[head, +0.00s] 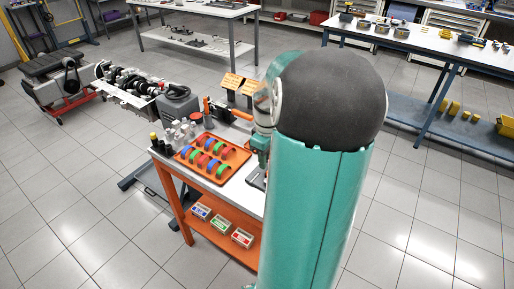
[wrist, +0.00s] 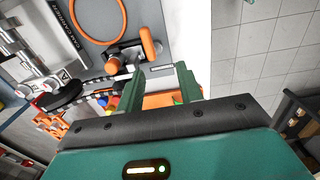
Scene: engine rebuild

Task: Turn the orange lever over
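An orange lever (wrist: 147,42) with a rounded grip shows in the wrist view, at the edge of a grey panel beyond my fingertips. It stands apart from both fingers. A dark cylindrical part and another orange piece lie just left of it. My gripper (wrist: 158,82) is open, with its two green fingers spread and nothing seen held between them. In the head view, an orange upright piece (head: 207,106) on the bench may be the lever, but I cannot tell. My own teal arm hides the bench's right side and most of the gripper there.
An orange ring (wrist: 98,14) lies on the grey panel. The orange bench (head: 177,190) carries an orange tray (head: 232,166) of coloured rings, with dark bottles beside it. An engine part on a red stand (head: 70,101) is at the left. Tiled floor in front is clear.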

